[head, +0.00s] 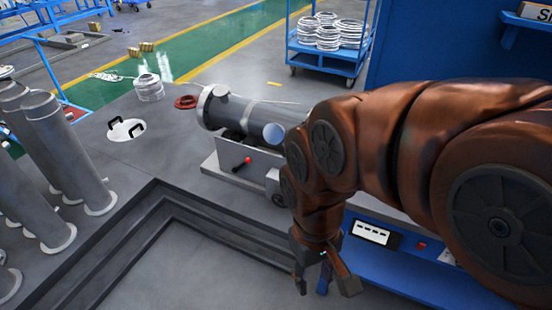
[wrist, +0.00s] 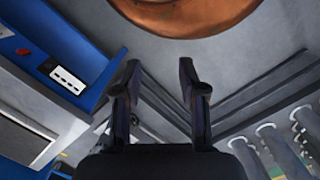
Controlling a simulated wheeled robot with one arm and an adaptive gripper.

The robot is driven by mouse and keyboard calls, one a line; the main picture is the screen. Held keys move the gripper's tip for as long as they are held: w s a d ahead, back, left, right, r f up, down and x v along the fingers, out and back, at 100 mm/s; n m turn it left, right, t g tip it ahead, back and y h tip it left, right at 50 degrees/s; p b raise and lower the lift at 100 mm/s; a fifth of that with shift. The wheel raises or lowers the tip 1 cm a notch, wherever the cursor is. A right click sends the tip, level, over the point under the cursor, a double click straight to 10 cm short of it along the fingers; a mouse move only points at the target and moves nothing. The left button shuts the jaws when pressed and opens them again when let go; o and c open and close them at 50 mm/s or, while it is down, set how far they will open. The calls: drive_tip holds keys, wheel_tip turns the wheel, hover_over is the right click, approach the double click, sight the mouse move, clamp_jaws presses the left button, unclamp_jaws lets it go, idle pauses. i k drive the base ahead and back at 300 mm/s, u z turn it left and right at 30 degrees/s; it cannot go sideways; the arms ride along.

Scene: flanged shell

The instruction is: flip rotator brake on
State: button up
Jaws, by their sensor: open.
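The flanged shell (head: 257,112), a grey pipe with a round flange at its left end, lies on a rotator stand (head: 231,166) on the grey bench. A short lever with a red knob (head: 247,160) sticks out of the stand's front face; it looks like the brake lever. My gripper (head: 326,284) hangs to the right of the lever and nearer the camera, apart from it, by the blue panel. In the wrist view my gripper (wrist: 160,78) has its two fingers spread with nothing between them. The lever does not show in the wrist view.
A blue unit with a white display panel (head: 371,233) and a red button (head: 422,245) stands right beside my gripper. Grey upright pipes (head: 62,155) stand at the left. A stepped bench edge (head: 160,205) runs below the stand. The floor in front is clear.

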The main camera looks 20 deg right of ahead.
sight(243, 165)
drive_tip(key=z, duration=0.35)
drive_tip(key=k, duration=0.95)
drive_tip(key=z, duration=0.75)
drive_tip(key=k, duration=0.6)
drive_tip(key=u, duration=0.45)
drive_tip(key=i, duration=0.6)
drive_tip(key=u, duration=1.1)
drive_tip(key=i, duration=0.65)
drive_tip(key=u, duration=0.3)
